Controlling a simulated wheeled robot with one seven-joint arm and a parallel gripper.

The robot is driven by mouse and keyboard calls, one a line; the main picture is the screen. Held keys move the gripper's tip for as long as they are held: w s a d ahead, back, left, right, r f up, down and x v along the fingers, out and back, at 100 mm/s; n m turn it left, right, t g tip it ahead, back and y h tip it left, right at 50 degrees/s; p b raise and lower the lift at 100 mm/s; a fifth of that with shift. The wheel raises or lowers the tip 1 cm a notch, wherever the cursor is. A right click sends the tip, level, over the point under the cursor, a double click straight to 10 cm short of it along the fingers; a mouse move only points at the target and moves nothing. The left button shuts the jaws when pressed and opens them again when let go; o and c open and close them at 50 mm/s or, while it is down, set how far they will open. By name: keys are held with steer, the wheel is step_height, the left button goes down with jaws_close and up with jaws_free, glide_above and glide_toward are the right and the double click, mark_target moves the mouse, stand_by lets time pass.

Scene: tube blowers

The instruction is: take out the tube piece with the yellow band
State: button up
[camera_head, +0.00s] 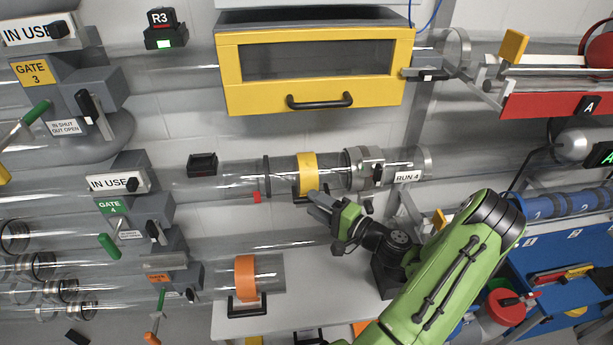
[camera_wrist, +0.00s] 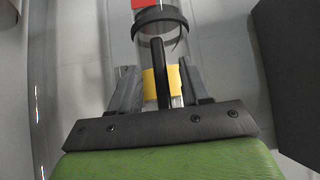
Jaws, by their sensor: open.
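The clear tube piece with the yellow band (camera_head: 308,172) lies level in the RUN 4 line in the head view. A black ring (camera_head: 267,177) is at its left and a grey clamp collar (camera_head: 363,168) at its right. A black handle hangs below the band. My gripper (camera_head: 316,203) is just below the band, close to the handle. In the wrist view the yellow band (camera_wrist: 152,83) shows between the fingers of my open gripper (camera_wrist: 156,78), and the black handle (camera_wrist: 160,70) stands between them. Whether a finger touches the handle is hard to tell.
Below left, another tube piece with an orange band (camera_head: 245,278) rests on a white shelf (camera_head: 325,290). A yellow-framed box (camera_head: 315,72) is above. GATE 4 (camera_head: 112,206), with a green handle, is at the left. A blue cabinet (camera_head: 560,255) stands at the right.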

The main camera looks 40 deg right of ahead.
mark_target(311, 202)
steer(key=w, duration=0.4)
steer(key=shift+a+b, duration=0.3)
steer(key=shift+a, duration=0.05)
jaws_close()
